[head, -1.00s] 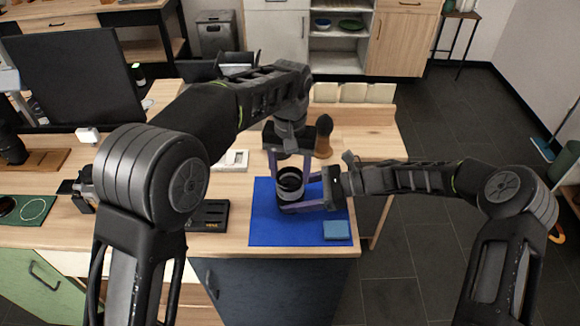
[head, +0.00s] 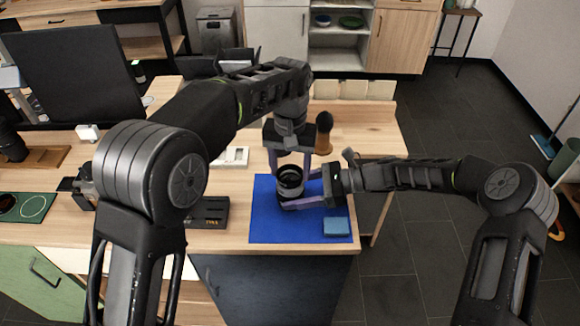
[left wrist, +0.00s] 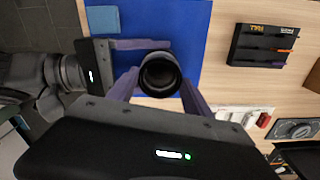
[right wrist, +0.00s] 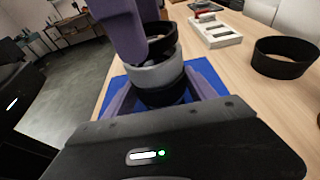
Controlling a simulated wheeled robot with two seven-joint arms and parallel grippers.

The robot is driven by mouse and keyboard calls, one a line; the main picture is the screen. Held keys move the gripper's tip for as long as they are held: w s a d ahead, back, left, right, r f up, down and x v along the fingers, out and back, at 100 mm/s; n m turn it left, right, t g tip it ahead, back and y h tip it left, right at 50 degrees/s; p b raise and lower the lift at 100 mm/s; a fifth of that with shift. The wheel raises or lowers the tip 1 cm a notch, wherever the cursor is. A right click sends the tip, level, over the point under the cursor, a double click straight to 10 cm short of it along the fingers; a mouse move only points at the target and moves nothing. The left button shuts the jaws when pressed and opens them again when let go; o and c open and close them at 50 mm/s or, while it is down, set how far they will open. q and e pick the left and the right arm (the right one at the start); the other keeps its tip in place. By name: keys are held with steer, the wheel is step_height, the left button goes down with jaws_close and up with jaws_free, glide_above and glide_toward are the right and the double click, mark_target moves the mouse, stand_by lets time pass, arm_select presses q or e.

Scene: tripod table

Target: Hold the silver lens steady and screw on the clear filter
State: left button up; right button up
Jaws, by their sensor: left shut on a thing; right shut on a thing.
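The silver lens (head: 290,191) stands upright on the blue mat (head: 265,228); its silver band (right wrist: 153,75) and black lower barrel show in the right wrist view. My right gripper (head: 297,194) comes from the right, its purple fingers shut around the lens body. My left gripper (head: 290,172) points down from above, shut on a dark ring at the lens's top (right wrist: 160,38), which appears to be the filter's rim. From above, the left wrist view shows the round dark opening (left wrist: 160,75) between my left fingers. Clear glass and the thread are not discernible.
A blue cloth block (head: 336,227) lies at the mat's front right. A black labelled box (head: 208,212) and a white tray (right wrist: 213,30) are left of the mat. A black ring (right wrist: 285,57) stands on bare wood.

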arm_select(q)
steer(key=shift+f, duration=0.65)
stand_by(1.8)
steer(key=shift+m, duration=1.2)
steer(key=shift+m, duration=1.2)
steer(key=shift+f, duration=0.1)
steer(key=shift+m, duration=1.5)
steer(key=shift+s, duration=0.1)
